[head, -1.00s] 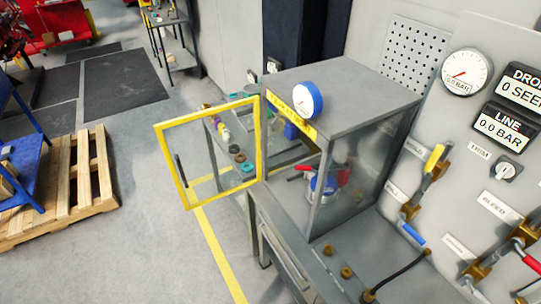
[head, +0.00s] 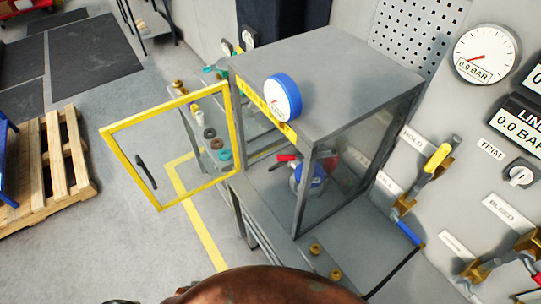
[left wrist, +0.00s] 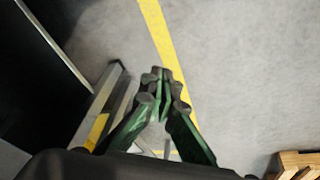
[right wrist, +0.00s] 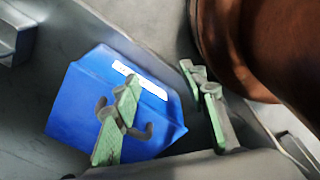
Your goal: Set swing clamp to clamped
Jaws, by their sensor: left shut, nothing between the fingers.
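The swing clamp seems to be the red-handled part (head: 286,158) inside the grey enclosure (head: 300,215), beside a blue-topped round part (head: 318,174). It is small and partly behind the clear panel, so I cannot tell its position. The yellow-framed door (head: 150,205) stands open to the left. My left gripper (left wrist: 162,82) is shut and empty above the floor in the left wrist view. My right gripper (right wrist: 160,80) has its fingers apart, empty, above a blue labelled object (right wrist: 85,115). Neither gripper shows in the head view.
A gauge (head: 283,97) sits on the enclosure's front top edge. A shelf with small parts (head: 212,140) stands behind the door. A valve panel (head: 475,150) with levers rises at the right. Brass fittings (head: 315,249) lie on the bench in front. Open floor (head: 110,250) lies left.

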